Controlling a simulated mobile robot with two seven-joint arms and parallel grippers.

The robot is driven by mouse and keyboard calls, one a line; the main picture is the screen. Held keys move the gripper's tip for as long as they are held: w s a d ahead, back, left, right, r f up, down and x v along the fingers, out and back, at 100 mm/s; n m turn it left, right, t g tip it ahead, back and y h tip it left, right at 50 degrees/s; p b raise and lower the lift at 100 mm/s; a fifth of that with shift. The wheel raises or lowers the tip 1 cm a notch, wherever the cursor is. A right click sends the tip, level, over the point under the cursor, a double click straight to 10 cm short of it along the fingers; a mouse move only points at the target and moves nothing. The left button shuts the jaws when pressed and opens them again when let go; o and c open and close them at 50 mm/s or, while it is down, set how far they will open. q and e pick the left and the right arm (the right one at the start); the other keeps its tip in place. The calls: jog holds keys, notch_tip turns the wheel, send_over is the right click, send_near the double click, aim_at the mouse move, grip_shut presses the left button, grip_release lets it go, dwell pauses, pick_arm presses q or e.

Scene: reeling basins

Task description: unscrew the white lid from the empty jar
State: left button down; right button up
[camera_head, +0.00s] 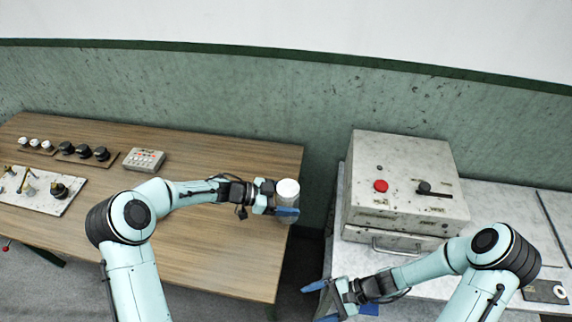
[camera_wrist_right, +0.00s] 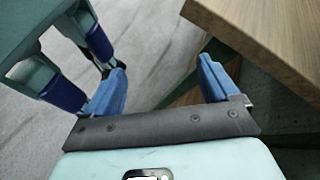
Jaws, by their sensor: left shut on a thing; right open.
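The jar (camera_head: 286,214) with its white lid (camera_head: 288,188) stands upright at the right end of the wooden table. The lid sits on top of the jar. My left gripper (camera_head: 286,211) reaches in from the left and is shut on the jar below the lid, and its blue finger covers part of the jar. My right gripper (camera_head: 322,301) is open and empty, low in front of the grey machine and apart from the jar. In the right wrist view its blue fingers (camera_wrist_right: 163,90) are spread with only floor and table parts beyond them.
The wooden table (camera_head: 200,255) has a clear middle; its corner shows in the right wrist view (camera_wrist_right: 275,35). A grey box machine (camera_head: 400,200) with a red button stands on a pale bench to the right. A keypad (camera_head: 144,160) and several knobs lie at the left.

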jog(key=w+d+r+m+t+y, duration=0.1)
jog(key=w+r+m+t+y, duration=0.35)
jog(key=w+r, duration=0.75)
jog(key=w+r+m+t+y, duration=0.3)
jog(key=w+r+t, duration=0.2)
jog(key=w+r, duration=0.65)
jog(key=w+a+r+m+t+h, duration=0.2)
jog(key=w+a+r+m, duration=0.2)
jog(key=w+r+m, duration=0.3)
jog(key=w+a+m+t+h, duration=0.2)
jog(key=w+m+t+h, duration=0.1)
jog(key=w+m+h, duration=0.55)
jog(key=m+g+h, duration=0.9)
jog(key=m+g, duration=0.3)
jog(key=m, duration=1)
send_over(286, 187)
notch_tip(286, 187, down, 2)
jog(key=shift+f, duration=0.4)
notch_tip(286, 187, down, 7)
jog(key=shift+f, duration=0.15)
